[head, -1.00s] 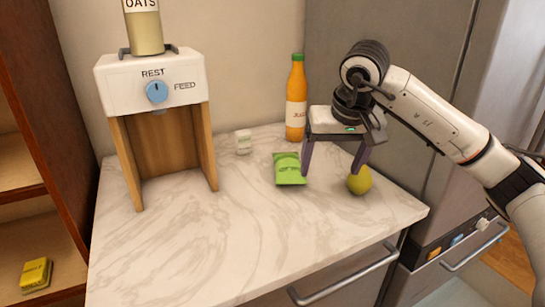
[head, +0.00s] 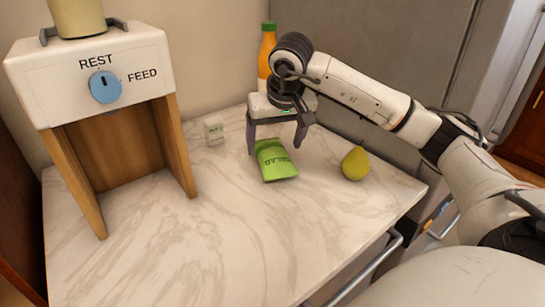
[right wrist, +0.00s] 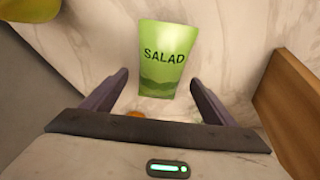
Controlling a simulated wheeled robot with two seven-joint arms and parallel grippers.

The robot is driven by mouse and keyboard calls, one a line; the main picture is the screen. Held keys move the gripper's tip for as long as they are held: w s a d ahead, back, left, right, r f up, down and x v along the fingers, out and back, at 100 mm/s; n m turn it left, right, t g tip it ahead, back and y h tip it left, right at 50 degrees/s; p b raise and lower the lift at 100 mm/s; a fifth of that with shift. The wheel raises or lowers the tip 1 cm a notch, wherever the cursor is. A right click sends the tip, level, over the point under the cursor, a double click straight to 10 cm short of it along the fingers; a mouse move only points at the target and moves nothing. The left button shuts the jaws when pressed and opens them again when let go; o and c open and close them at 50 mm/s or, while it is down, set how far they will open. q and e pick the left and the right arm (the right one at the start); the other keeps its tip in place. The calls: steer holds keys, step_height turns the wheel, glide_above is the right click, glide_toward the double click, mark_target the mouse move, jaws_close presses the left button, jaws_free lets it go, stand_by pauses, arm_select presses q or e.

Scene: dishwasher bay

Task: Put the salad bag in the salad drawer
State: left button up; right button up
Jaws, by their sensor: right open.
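The green salad bag (head: 275,162) lies flat on the marble counter in the head view. It also shows in the right wrist view (right wrist: 166,58), label readable, beyond and between the fingertips. My right gripper (head: 277,149) is open above the bag, with one finger to each side of its far end; it also shows in the right wrist view (right wrist: 160,85). Nothing is held in it. I cannot tell whether the fingers touch the bag. My left gripper is not in view. The inside of any drawer is hidden; only a drawer handle (head: 366,272) shows below the counter edge.
A yellow-green pear (head: 355,163) stands right of the bag. An orange juice bottle (head: 267,55) is behind my gripper. The counter's (head: 200,240) front is clear.

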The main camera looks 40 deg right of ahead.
mark_target(273, 149)
steer(key=x, duration=0.4)
steer(key=shift+w, duration=0.1)
steer(key=shift+r, duration=0.1)
steer(key=c, duration=1.4)
